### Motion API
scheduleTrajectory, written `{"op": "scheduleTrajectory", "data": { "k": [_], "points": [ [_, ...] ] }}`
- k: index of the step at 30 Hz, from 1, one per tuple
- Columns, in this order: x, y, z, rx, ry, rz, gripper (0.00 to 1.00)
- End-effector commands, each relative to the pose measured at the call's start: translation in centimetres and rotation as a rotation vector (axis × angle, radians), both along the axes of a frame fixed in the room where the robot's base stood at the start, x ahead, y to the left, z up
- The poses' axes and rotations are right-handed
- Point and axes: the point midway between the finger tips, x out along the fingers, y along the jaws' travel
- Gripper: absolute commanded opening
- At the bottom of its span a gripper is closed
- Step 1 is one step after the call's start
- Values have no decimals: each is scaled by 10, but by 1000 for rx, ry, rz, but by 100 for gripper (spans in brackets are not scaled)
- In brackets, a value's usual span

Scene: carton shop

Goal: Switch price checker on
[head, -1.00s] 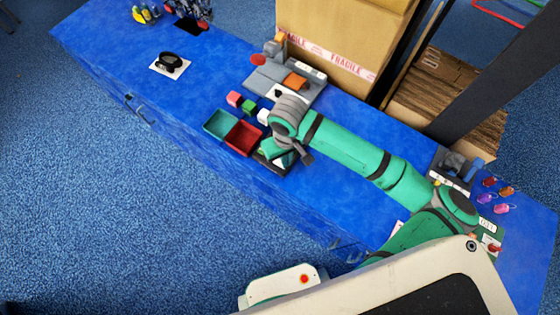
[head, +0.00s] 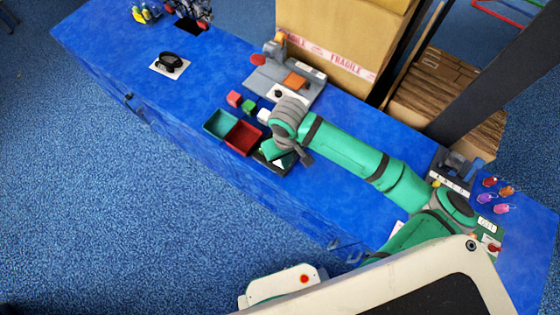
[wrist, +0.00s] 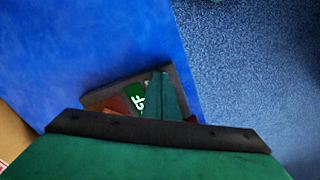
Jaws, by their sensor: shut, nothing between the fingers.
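A small dark device (head: 286,167), which I take to be the price checker, lies near the front edge of the blue bench, under my gripper (head: 277,152). In the wrist view, this dark-cased device (wrist: 96,99) shows a green patch with a white mark and a reddish-brown patch beside it. My gripper (wrist: 160,76) is shut and empty, its green fingers over the device next to the green patch. The fingers and wrist hide part of the device. I cannot tell whether the fingertips touch it, or whether it is on.
Green and red trays (head: 220,123) stand just left of my gripper, with small cubes (head: 235,98) behind them. A grey machine (head: 268,77) and a large carton (head: 330,30) are farther back. The bench is clear toward the black ring on its white plate (head: 170,63).

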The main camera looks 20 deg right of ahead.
Motion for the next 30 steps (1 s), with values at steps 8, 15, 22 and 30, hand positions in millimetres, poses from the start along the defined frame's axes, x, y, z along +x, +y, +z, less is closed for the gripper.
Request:
{"op": "scheduleTrajectory", "data": {
  "k": [8, 15, 22, 30],
  "points": [
    [0, 0, -4, 0, 0, -1, 0],
    [0, -2, -7, -1, 0, -4, 0],
    [0, 0, -9, -1, 0, 1, 0],
    [1, 1, 6, 0, -1, 4, 0]
  ]
}}
